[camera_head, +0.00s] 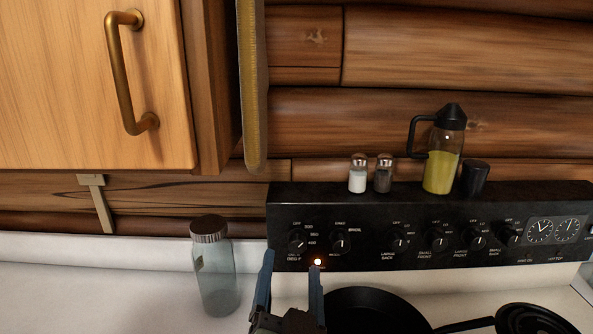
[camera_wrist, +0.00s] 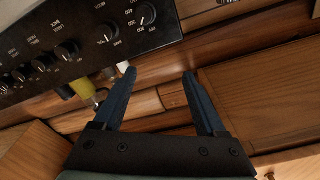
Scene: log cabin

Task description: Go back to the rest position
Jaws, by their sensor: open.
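My gripper (camera_head: 291,286) is at the bottom middle of the head view, in front of the stove's control panel (camera_head: 430,225). Its two blue fingers are spread apart with nothing between them. In the wrist view my gripper (camera_wrist: 160,85) also shows open and empty, with the log wall behind it. The wrist picture is strongly tilted, and the panel's knobs show at its upper left.
A glass jar (camera_head: 216,275) stands on the white counter (camera_head: 110,300) left of my gripper. A black pan (camera_head: 375,312) is to the right. Shakers (camera_head: 358,178), a yellow-filled pitcher (camera_head: 440,165) and a dark cup (camera_head: 475,178) stand on the panel. A wooden cabinet (camera_head: 70,90) hangs upper left.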

